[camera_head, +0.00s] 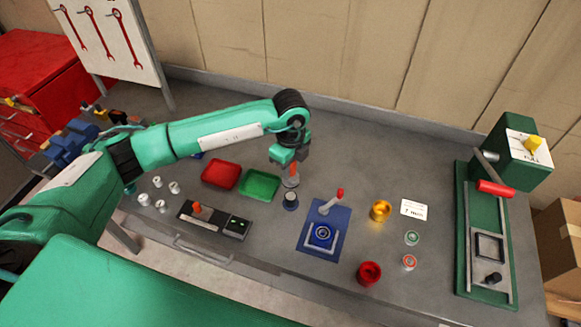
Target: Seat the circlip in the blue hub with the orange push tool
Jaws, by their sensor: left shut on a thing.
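The blue hub (322,236) sits against a pale angled bracket on a blue plate at the front middle of the bench. My left gripper (291,166) is behind and left of the hub, pointing down, and is shut on the orange push tool (292,181). The tool stands upright over a dark round piece (290,200) with a pale rim; I cannot tell whether they touch. The circlip is too small to make out. My right gripper is not in view.
A post with a red tip (340,194) rises behind the hub. A red tray (221,174) and a green tray (260,185) lie left of the gripper. A gold cup (380,211) and a red cup (369,273) stand right. A green lever press (486,250) fills the far right.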

